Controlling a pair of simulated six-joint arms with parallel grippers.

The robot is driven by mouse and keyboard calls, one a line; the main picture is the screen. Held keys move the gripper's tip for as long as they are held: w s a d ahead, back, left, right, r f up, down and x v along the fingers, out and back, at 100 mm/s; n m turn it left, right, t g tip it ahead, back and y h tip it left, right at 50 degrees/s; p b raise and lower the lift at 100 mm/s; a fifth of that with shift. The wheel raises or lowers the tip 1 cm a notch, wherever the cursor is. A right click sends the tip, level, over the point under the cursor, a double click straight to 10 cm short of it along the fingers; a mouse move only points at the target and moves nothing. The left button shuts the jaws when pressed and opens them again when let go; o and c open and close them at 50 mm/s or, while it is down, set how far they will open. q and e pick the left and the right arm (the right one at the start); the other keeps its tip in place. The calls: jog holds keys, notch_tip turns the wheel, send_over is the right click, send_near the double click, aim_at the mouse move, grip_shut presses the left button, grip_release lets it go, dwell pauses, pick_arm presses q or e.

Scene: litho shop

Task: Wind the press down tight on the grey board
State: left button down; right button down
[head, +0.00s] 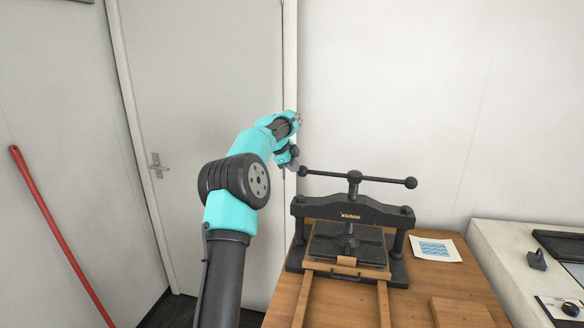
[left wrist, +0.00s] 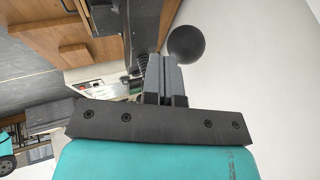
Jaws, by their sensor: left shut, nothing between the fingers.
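The black press (head: 352,215) stands on the wooden table, with a screw, a dark pressing plate (head: 365,252) and a crossbar handle (head: 385,180) with a ball at each end. I cannot make out a grey board clearly; what lies under the plate is mostly hidden. My left gripper (head: 296,165) is shut and empty beside the handle's left ball (head: 303,171). In the left wrist view the ball (left wrist: 186,46) is just past the shut fingers (left wrist: 165,75); I cannot tell whether they touch. My right gripper is not in view.
Two wooden rails (head: 383,304) run forward from the press on the table (head: 415,285). A printed sheet (head: 436,250) lies right of it. A pale counter (head: 495,250) is at far right. A door (head: 205,110) and a red pole (head: 62,235) are at left.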

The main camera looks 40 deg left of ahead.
pick_arm(q)
jog(key=v, duration=1.1)
jog(key=shift+s+f, duration=0.15)
jog(key=shift+s, duration=0.25)
jog(key=shift+d, duration=0.1)
